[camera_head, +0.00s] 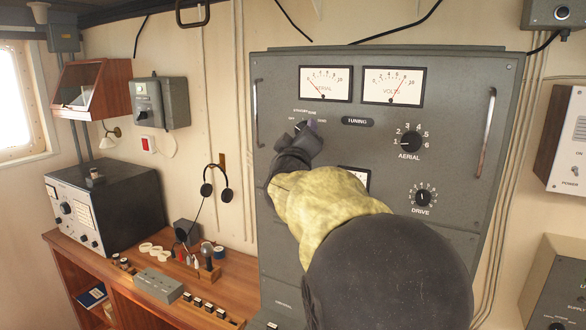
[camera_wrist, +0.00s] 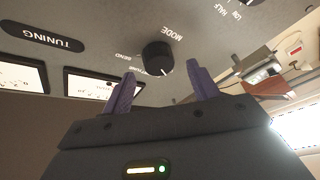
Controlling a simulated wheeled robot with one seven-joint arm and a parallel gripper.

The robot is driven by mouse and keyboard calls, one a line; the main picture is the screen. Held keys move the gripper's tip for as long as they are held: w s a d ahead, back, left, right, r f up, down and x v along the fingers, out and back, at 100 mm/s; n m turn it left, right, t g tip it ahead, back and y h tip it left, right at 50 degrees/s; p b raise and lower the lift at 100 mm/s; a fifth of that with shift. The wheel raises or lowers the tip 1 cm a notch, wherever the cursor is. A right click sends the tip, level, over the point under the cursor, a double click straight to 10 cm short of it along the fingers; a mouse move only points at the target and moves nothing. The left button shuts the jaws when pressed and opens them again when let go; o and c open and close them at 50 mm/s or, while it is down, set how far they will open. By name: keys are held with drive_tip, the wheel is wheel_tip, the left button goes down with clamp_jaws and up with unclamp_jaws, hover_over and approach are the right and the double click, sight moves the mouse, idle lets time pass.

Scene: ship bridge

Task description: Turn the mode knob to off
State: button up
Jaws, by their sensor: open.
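The mode knob (camera_wrist: 157,57) is round and black, on a grey radio panel (camera_head: 280,80). In the wrist view it shows in the gap between the two purple fingers, beside the labels MODE, SEND and TUNE. My gripper (camera_wrist: 162,72) is open, with one finger on each side of the knob in that view. I cannot tell whether either finger touches it. In the head view my gripper (camera_head: 308,126) is at the panel's upper left and hides most of the knob. The OFF label shows just left of it there. The knob's setting cannot be read clearly.
Two meters (camera_head: 325,83) sit above the knob. The aerial knob (camera_head: 410,142) and drive knob (camera_head: 423,197) are to the right. A vertical handle (camera_head: 255,112) lies close left of my gripper. A headset (camera_head: 216,182) hangs on the wall above a wooden desk (camera_head: 140,305).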

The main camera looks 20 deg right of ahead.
drive_tip(key=b+v, duration=0.4)
drive_tip(key=v, duration=1.1)
drive_tip(key=shift+s, duration=0.3)
drive_tip(key=shift+a, duration=0.1)
drive_tip(key=w+a+f+n+g+y+b, duration=0.15)
drive_tip(key=a+f+y, duration=0.35)
drive_tip(key=f, duration=0.7)
drive_tip(key=w+a+f+n+g+y+b, duration=0.15)
drive_tip(key=a+f+y, duration=0.3)
drive_tip(key=f, duration=0.75)
drive_tip(key=s+f+m+g, duration=0.3)
drive_tip(key=s+f+g, duration=0.3)
drive_tip(key=f, duration=0.5)
drive_tip(key=s+f+m+g+y, duration=0.1)
drive_tip(key=s+f+m+g, duration=0.2)
drive_tip(key=s+f, duration=0.6)
wheel_tip(320, 180, down, 2)
drive_tip(key=g, duration=0.2)
drive_tip(key=shift+d+f+g+b, duration=0.2)
drive_tip(key=shift+d+g+b, duration=0.15)
drive_tip(key=shift+g+b, duration=0.05)
drive_tip(key=shift+y, duration=0.25)
